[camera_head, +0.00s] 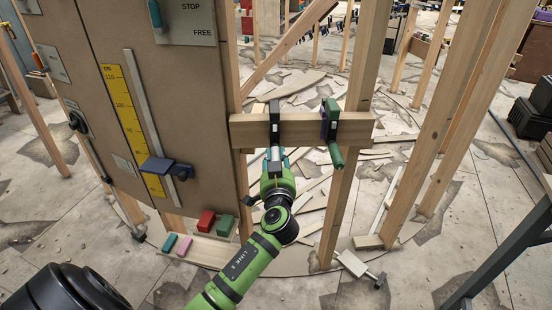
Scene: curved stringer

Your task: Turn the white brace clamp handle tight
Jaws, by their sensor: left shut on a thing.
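A wooden brace board (355,125) lies level across the studs. A dark clamp (274,122) sits on its left part, with a white handle (275,151) hanging below it. My left gripper (275,160) is directly under that clamp, shut on the white handle and hiding its lower part. The gripper points up and away at the end of my green arm. A second clamp (329,121) with a green handle (336,156) sits to the right on the same board, apart from my gripper. My right gripper is not in view.
A brown panel (195,120) with a yellow scale (133,115) and blue slider (165,167) stands close on the left. Red (206,221) and green (225,224) blocks lie on a low board. Upright wooden studs (455,115) stand at the right. Scraps cover the floor behind.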

